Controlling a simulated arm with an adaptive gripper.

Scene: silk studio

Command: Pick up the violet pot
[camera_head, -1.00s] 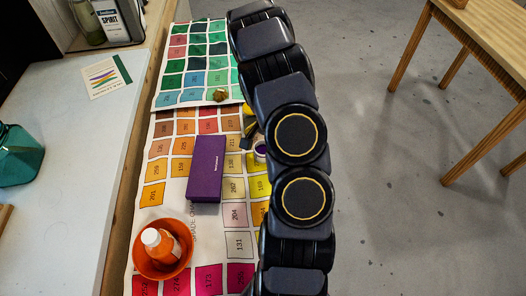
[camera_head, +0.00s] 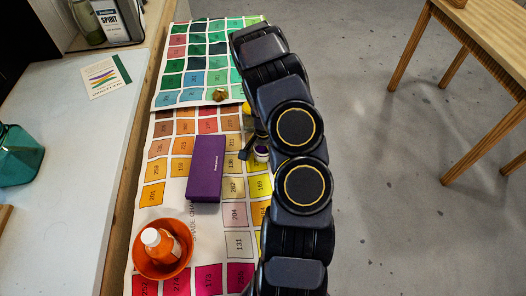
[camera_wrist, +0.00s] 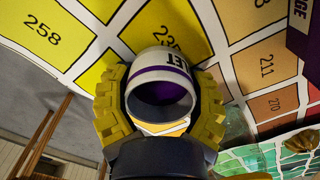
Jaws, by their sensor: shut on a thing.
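The violet pot (camera_wrist: 178,62) is a small white jar with a violet band and dark lettering ending in "LET". In the wrist view it sits between the yellow ribbed fingers of my gripper (camera_wrist: 160,92), which are closed on its sides. Its inside looks dark violet. In the head view the pot (camera_head: 262,153) shows as a small white and violet shape beside my arm, over the colour chart. My arm hides most of my gripper there. I cannot tell whether the pot touches the chart.
A purple box (camera_head: 206,168) lies on the shade chart (camera_head: 152,218) left of the pot. An orange bowl (camera_head: 140,262) holding an orange bottle (camera_head: 155,240) stands at the near left. A small brownish-gold lump (camera_head: 219,95) lies farther back. A wooden table (camera_head: 480,45) stands at right.

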